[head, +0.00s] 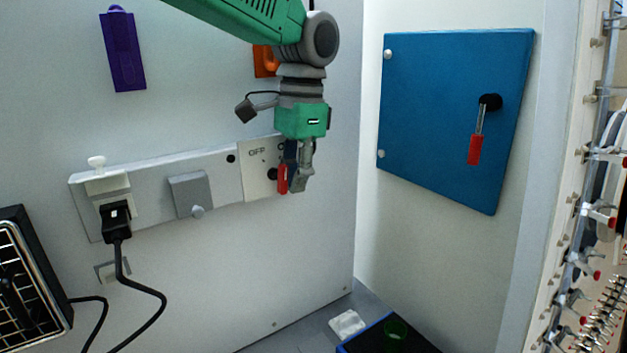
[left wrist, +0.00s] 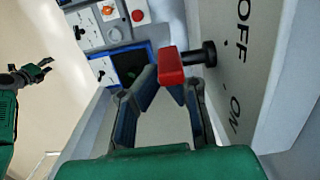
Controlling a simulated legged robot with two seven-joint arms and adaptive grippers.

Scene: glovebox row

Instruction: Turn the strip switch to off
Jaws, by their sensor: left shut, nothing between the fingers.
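The strip switch has a red handle (head: 283,179) on a black pivot, on a pale panel (head: 255,182) marked OFF at its upper left. In the left wrist view the red handle (left wrist: 171,66) sticks out on a black stem, with OFF and ON printed beside it. My left gripper (head: 300,185) is shut and empty, just right of the handle in the head view. In the wrist view its fingertips (left wrist: 163,82) meet behind or against the handle; contact is unclear. The gripper hides the panel's right part. My right gripper (left wrist: 40,70) shows small in the wrist view, fingers apart.
Left along the strip are a grey box (head: 190,193) with a knob and a black plug (head: 116,221) with its cord. A blue panel (head: 440,110) with a red-handled crank is on the right wall. A blue-edged tray (head: 375,340) lies below.

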